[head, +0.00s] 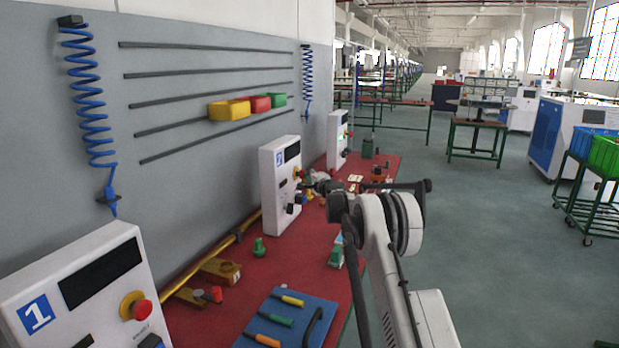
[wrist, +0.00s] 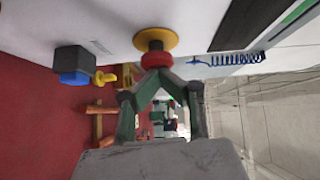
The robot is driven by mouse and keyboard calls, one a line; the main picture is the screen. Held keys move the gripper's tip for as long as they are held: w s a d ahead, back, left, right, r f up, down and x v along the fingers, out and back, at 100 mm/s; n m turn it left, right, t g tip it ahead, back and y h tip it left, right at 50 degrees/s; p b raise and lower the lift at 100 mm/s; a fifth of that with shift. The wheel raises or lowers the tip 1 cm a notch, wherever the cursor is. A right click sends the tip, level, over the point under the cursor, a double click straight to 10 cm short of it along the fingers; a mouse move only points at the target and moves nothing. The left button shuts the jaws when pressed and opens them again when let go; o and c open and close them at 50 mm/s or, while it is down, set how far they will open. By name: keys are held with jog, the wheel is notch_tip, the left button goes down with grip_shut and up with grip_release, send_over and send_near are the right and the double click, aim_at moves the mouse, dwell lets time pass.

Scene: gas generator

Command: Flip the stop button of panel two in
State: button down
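Panel two, a white box marked with a blue 2 (head: 279,160), stands on the red table in the middle of the head view. Its stop button, a red knob (wrist: 155,60) on a yellow round base (wrist: 156,39), is at the top centre of the wrist view. My gripper (wrist: 159,77) points at the knob, its fingers converging with the tips together or nearly so. The tips are at the knob's near side; whether they touch it I cannot tell. In the head view my gripper (head: 310,188) is beside the panel's front, partly covering it.
A black switch with a blue knob (wrist: 74,78) is left of the stop button in the wrist view. Panel one (head: 82,290) and a blue tool tray (head: 317,312) are nearer in the head view. A third panel (head: 338,138) stands farther back.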

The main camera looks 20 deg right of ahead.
jog(key=s+d+b, duration=0.1)
jog(key=s+d, duration=0.2)
jog(key=s, duration=0.9)
jog(key=shift+s+r, duration=0.3)
jog(key=shift+s, duration=0.05)
